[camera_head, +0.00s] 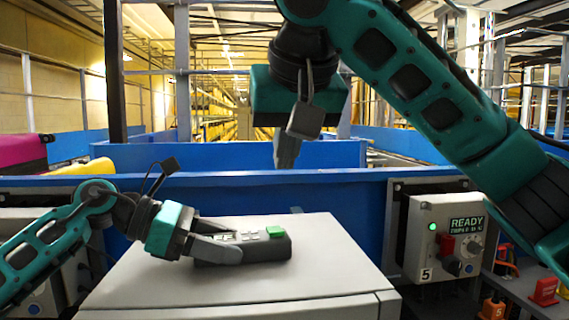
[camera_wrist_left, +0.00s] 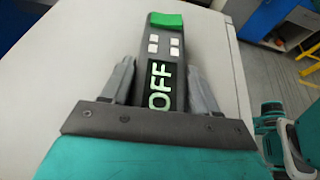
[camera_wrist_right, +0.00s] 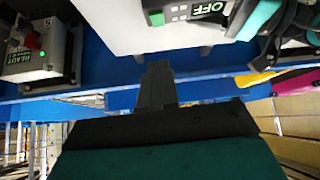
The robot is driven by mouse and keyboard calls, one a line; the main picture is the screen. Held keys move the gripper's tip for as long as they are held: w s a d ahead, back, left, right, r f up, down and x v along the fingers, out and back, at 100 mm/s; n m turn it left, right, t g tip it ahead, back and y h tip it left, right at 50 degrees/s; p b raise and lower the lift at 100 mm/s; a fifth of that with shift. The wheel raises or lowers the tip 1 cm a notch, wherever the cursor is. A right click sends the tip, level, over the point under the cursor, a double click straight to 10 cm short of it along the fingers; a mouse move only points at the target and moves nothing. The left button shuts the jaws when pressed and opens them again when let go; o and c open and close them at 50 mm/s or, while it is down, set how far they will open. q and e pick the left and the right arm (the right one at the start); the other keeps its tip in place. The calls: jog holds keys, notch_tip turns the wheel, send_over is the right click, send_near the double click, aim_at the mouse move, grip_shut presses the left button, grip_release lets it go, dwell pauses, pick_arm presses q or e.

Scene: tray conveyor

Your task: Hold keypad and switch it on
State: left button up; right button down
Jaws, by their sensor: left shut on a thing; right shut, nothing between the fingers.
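The keypad (camera_head: 244,247) is a dark bar lying on the light grey cabinet top (camera_head: 320,270). It has a green button (camera_head: 275,231) at its right end, and several small pale keys. In the left wrist view the keypad (camera_wrist_left: 167,50) shows the word OFF on its display (camera_wrist_left: 161,86). My left gripper (camera_head: 222,245) is shut on the keypad's display end, a finger on each side. My right gripper (camera_head: 288,150) is raised above and behind the keypad, apart from it, shut and empty, fingers pointing down. The keypad also shows in the right wrist view (camera_wrist_right: 180,12).
A blue wall (camera_head: 345,205) runs behind the cabinet. A grey control box (camera_head: 440,235) marked READY, with a green lamp and red switch, stands at the right. Orange and red items (camera_head: 543,292) sit at the lower right. The cabinet top right of the keypad is clear.

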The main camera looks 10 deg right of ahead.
send_over(276, 229)
jog(key=s, duration=0.2)
notch_tip(276, 229, down, 7)
jog(key=shift+d+r, duration=0.1)
jog(key=shift+s+f, duration=0.2)
jog(key=shift+f, duration=1)
jog(key=shift+s+f, duration=0.1)
jog(key=shift+f, duration=0.45)
jog(key=shift+f, duration=0.1)
jog(key=shift+s+f+t, duration=0.1)
jog(key=shift+f+t, duration=0.1)
jog(key=shift+t, duration=0.1)
jog(key=shift+r, duration=0.15)
jog(key=shift+r, duration=0.65)
